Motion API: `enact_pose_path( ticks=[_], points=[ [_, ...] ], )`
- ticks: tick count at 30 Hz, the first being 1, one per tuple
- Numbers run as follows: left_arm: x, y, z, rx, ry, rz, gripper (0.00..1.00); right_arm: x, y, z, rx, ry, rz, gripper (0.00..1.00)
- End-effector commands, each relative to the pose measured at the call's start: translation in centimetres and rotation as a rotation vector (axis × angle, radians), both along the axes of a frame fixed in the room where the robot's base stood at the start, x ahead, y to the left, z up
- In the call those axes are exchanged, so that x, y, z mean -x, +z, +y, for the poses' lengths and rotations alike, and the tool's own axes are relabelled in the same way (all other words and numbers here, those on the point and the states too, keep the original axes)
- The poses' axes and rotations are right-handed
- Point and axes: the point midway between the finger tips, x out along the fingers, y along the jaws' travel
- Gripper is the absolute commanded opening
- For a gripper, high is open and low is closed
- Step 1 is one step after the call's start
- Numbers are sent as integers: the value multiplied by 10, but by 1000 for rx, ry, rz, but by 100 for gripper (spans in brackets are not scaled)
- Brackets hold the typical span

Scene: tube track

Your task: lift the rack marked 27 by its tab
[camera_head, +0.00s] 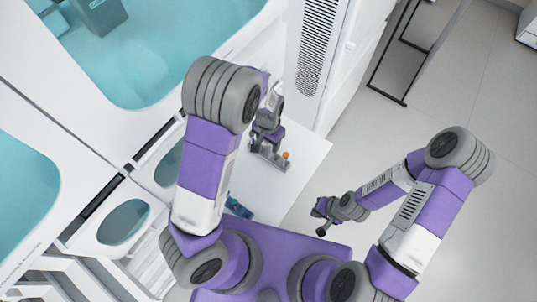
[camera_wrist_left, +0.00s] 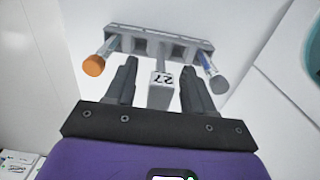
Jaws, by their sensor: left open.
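The grey rack marked 27 (camera_wrist_left: 172,46) lies across the upper part of the left wrist view. Its tab (camera_wrist_left: 161,92), with the upside-down number 27, points towards my left gripper (camera_wrist_left: 157,66). The gripper is open, with one finger on each side of the tab and visible gaps between. In the head view the rack (camera_head: 270,156) sits on a white surface below my left gripper (camera_head: 262,140). My right gripper (camera_head: 321,213) is away to the right, its fingers too small to judge.
The white bench (camera_head: 298,165) is bare to the right of the rack. A blue object (camera_head: 238,206) lies nearer me on it, partly hidden by my left arm. White machines with teal windows (camera_head: 150,60) stand on the left. Open floor (camera_head: 440,95) is on the right.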

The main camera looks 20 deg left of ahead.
Motion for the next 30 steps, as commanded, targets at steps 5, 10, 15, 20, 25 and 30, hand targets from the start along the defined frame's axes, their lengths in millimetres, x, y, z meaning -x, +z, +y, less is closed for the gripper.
enact_pose_path(
  ticks=[5, 10, 15, 20, 25, 30],
  points=[
    [0, -5, 0, 0, 0, 0, 53, 0, -1, 0, 0, 0, 0, 0],
    [0, -5, 0, 0, 0, 0, 46, 0, -1, 0, 0, 0, 0, 0],
    [0, -4, 0, 0, 0, 0, 20, 0, -1, 0, 0, 0, 0, 0],
    [0, -4, 0, 0, 0, 0, 0, 0, -1, 0, 0, 0, 0, 0],
    [0, -4, 0, 0, 0, -1, 0, 0, -1, 0, 0, 0, 0, 0],
    [-1, 4, 0, 1, 0, -4, 0, 0, 1, 0, 0, 0, 0, 0]
  ],
)
